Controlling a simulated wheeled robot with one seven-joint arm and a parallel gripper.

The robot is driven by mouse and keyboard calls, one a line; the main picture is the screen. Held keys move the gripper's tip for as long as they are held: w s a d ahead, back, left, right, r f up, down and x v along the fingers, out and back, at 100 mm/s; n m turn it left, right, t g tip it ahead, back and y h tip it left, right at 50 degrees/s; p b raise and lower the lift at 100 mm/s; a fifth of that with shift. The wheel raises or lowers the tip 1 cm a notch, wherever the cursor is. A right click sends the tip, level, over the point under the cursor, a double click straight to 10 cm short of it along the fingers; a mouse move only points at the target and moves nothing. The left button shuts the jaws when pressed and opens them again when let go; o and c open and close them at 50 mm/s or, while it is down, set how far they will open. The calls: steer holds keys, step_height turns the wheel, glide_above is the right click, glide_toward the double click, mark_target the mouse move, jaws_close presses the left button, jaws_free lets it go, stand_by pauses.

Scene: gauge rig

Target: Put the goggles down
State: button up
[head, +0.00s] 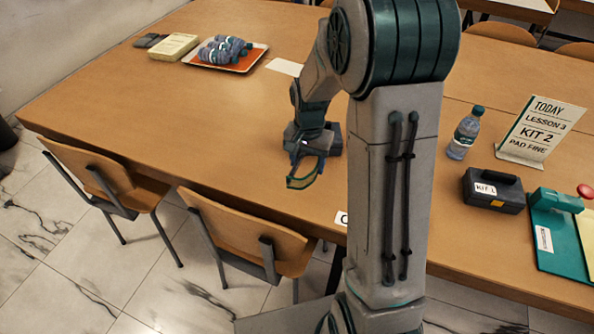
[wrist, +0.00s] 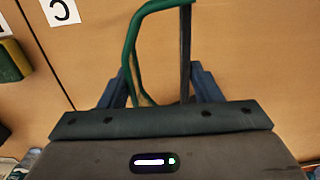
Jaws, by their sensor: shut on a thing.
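The goggles (head: 301,183) show in the head view as a thin green frame hanging below my gripper (head: 312,152). My gripper is shut on them, over the table (head: 240,130). In the wrist view the green rim of the goggles (wrist: 131,45) rises from between the two dark fingers (wrist: 160,92). Wood tabletop shows beyond them. I cannot tell how far above the table they hang. The part between the fingers is mostly hidden.
A card marked C (wrist: 59,11) lies on the table. Right of my arm stand a bottle (head: 465,134), a sign (head: 540,130), a black kit box (head: 494,190) and a green device (head: 556,235). A tray (head: 243,65) stands far left.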

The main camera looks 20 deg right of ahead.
mark_target(298, 157)
steer(key=shift+w+a+f, duration=0.8)
steer(key=shift+a+f, duration=0.05)
steer(key=shift+a, duration=0.2)
steer(key=shift+f, duration=1.95)
steer(key=shift+f, duration=0.15)
steer(key=o, duration=1)
